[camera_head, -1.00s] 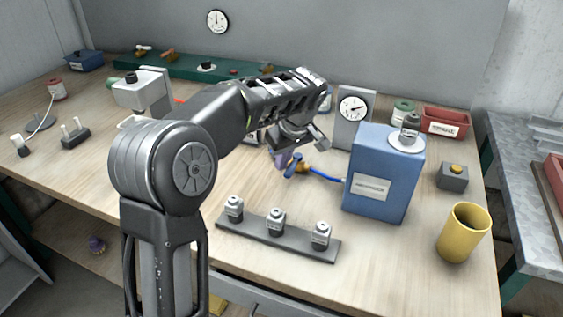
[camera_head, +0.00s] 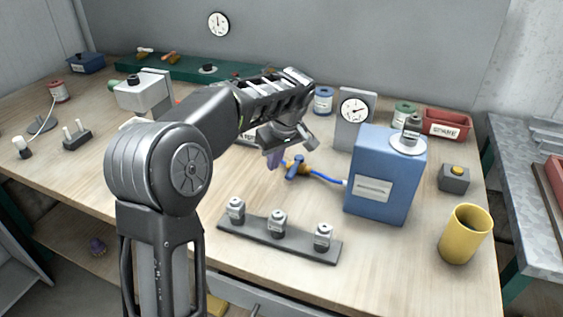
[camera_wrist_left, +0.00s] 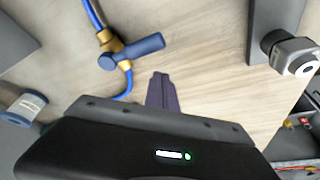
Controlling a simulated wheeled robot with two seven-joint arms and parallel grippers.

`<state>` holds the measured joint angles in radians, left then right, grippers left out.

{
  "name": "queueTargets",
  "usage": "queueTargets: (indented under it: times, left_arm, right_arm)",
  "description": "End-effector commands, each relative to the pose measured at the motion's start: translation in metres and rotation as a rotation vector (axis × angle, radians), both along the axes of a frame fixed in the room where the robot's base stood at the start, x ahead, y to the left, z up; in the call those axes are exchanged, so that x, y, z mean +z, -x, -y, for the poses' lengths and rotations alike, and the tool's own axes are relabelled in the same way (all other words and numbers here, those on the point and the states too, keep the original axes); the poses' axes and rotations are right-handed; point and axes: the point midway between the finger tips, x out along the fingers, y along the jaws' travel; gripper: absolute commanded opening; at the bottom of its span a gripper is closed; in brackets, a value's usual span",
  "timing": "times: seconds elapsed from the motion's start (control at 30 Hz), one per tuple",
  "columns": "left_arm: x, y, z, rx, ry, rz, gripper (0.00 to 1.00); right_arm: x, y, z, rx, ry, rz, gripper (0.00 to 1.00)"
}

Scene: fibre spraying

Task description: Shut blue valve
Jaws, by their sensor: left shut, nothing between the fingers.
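The blue valve (camera_head: 297,166) has a blue lever handle on a brass body, set in a blue hose on the table left of the blue tank (camera_head: 385,178). In the left wrist view its handle (camera_wrist_left: 138,48) points right, crosswise to the hose (camera_wrist_left: 92,14), with brass fittings at both ends of the body. My left gripper (camera_head: 274,160) hangs just left of the valve, apart from it as far as I can see. Its fingers, seen in the left wrist view (camera_wrist_left: 162,82), are together and empty, below and right of the handle. My right gripper is not in view.
A gauge (camera_head: 354,112) stands behind the blue tank, and a yellow cup (camera_head: 465,233) is at the right. Bare table lies between the rail and the valve.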

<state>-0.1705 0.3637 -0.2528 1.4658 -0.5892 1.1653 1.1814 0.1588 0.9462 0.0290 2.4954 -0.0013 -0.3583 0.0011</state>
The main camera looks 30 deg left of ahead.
Motion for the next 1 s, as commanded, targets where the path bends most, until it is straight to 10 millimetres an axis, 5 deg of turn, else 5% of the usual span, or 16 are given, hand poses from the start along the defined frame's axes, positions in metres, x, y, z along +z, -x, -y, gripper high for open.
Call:
queueTargets:
  times: [0.03,0.3,0.5,1.0]
  left_arm:
    - [0.001,0.001,-0.01,0.006,-0.001,0.003,0.0]
    - [0.062,-0.004,0.013,0.002,-0.003,0.007,0.0]
    - [0.09,-0.004,0.022,0.004,-0.004,0.005,0.0]
    - [0.096,-0.004,0.024,0.006,-0.004,0.005,0.0]
  right_arm:
    - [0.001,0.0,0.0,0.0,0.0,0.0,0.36]
    - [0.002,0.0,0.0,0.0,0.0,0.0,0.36]
    - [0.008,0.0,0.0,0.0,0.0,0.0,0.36]
    - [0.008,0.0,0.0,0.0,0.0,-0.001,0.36]
